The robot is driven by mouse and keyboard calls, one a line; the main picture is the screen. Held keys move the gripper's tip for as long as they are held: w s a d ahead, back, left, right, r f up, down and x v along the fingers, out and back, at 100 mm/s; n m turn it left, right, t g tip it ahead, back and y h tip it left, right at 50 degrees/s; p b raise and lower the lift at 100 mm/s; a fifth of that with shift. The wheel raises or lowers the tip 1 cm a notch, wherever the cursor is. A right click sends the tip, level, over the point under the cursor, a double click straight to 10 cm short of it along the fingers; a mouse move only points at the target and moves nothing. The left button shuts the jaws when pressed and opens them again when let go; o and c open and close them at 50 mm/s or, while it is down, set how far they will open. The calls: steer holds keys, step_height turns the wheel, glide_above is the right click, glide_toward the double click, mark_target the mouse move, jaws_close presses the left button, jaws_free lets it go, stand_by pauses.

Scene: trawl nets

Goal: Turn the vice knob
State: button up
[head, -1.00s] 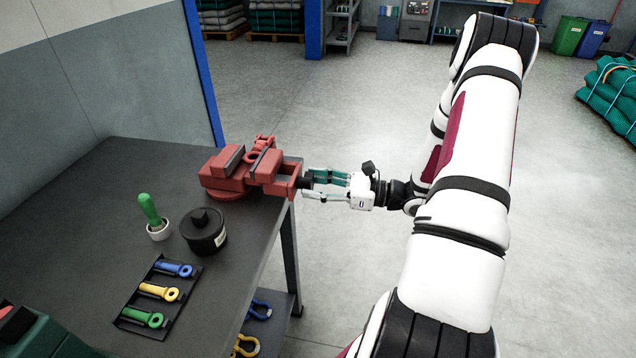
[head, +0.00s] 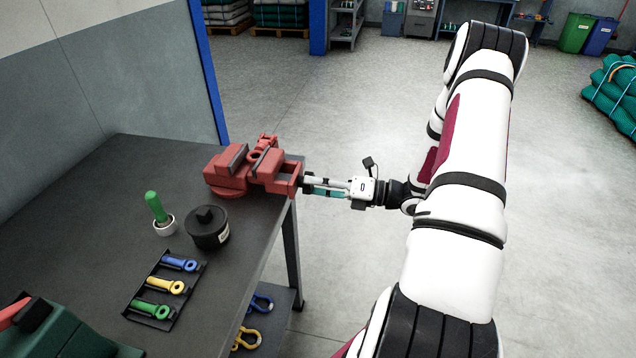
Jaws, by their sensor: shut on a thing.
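A red vice (head: 230,170) is mounted at the far right corner of the dark workbench in the head view. Its knob is at the right end of the vice, over the bench edge, and is mostly hidden by my fingers. My gripper (head: 308,185) reaches in from the right, level with the vice's end. It is shut on the vice knob, with its fingers seen nearly edge-on.
A green case (head: 60,335) stands at the near left. Shackles (head: 258,303) lie on the lower shelf. Floor to the right is open.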

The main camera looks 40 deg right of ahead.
steer(key=m, duration=0.6)
steer(key=m+p, duration=0.1)
steer(key=m, duration=0.5)
steer(key=shift+s+d+f+m, duration=0.1)
steer(key=shift+s+f+m, duration=0.1)
steer(key=shift+m, duration=2.1)
steer(key=shift+c, duration=0.2)
steer(key=o, duration=1.2)
steer(key=shift+r, duration=0.1)
steer(key=shift+w, duration=0.1)
